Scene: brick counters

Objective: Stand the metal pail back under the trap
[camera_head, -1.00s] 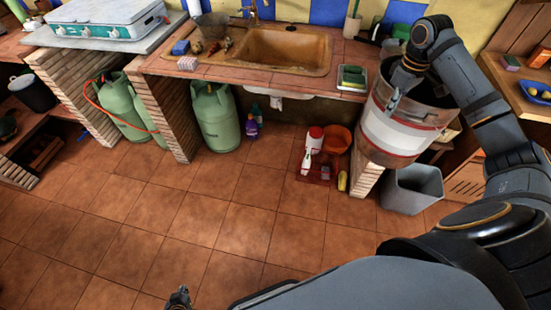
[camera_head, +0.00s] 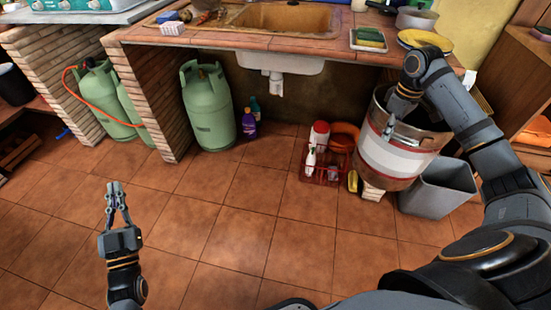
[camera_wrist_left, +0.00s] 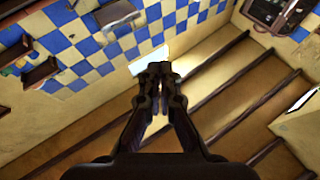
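The metal pail (camera_head: 400,155), with a white band edged in red, hangs upright in front of the counter's right end. My right gripper (camera_head: 389,130) is at its near left rim, with the rim between the fingers. The white trap (camera_head: 276,83) hangs under the sink, to the left of the pail. The floor below the trap is bare. My left gripper (camera_head: 113,187) is empty over the floor at the left. Its fingertips meet in the left wrist view (camera_wrist_left: 159,70).
A red caddy (camera_head: 325,170) with bottles and an orange bowl (camera_head: 346,133) stand under the counter, left of the pail. A grey bin (camera_head: 438,188) is at the right. Green gas cylinders (camera_head: 208,110) stand left of the trap. The tiled floor in front is clear.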

